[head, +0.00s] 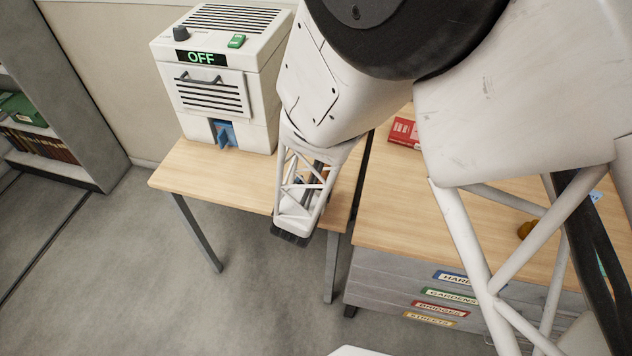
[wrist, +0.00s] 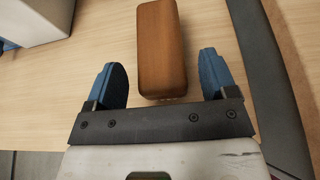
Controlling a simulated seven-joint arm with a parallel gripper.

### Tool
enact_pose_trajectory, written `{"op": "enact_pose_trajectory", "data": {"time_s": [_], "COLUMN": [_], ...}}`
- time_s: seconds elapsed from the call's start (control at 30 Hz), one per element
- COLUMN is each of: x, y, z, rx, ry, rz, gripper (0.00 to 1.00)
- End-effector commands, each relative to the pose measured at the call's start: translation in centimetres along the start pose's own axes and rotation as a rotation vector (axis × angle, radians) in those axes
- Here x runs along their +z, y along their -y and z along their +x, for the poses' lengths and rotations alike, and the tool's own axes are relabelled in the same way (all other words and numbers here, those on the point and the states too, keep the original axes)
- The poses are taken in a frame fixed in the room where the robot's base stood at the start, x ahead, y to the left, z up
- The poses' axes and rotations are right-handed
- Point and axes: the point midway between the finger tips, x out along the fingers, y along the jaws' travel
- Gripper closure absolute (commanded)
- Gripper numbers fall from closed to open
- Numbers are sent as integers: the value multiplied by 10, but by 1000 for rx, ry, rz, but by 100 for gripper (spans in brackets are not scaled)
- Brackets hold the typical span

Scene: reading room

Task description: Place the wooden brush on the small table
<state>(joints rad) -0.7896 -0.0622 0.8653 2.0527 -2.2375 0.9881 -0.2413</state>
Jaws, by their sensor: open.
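The wooden brush (wrist: 162,48) shows in the wrist view as a brown block with rounded edges. It is over the light wood top of the small table (wrist: 60,95) and appears to lie on it. My gripper (wrist: 164,80) is open, its blue fingers one on each side of the brush's near end, with a visible gap on both sides. In the head view my wrist hangs over the right part of the small table (head: 185,168). It hides most of the brush there; only a small brown patch shows behind it.
A white machine (head: 210,130) with an OFF display stands on the small table's back left. A desk (head: 395,215) with labelled drawers and a red book (head: 404,132) stands to the right, across a narrow dark gap. Shelves (head: 75,130) are at the far left. The floor in front is clear.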

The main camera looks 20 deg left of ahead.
Motion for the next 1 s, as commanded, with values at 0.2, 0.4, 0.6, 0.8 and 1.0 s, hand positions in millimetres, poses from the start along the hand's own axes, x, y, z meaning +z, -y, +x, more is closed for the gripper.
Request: {"op": "enact_pose_trajectory", "data": {"time_s": [0.2, 0.4, 0.6, 0.8, 1.0], "x": [0, 0, 0, 0, 0], "y": [-1, 0, 0, -1, 0], "z": [-32, -58, -79, -90, -92], "rx": [3, 2, 2, 1, 1], "ry": [0, -1, 0, 1, 1], "rz": [-1, -2, -1, 0, 0], "gripper": [21, 21, 21, 21, 21]}}
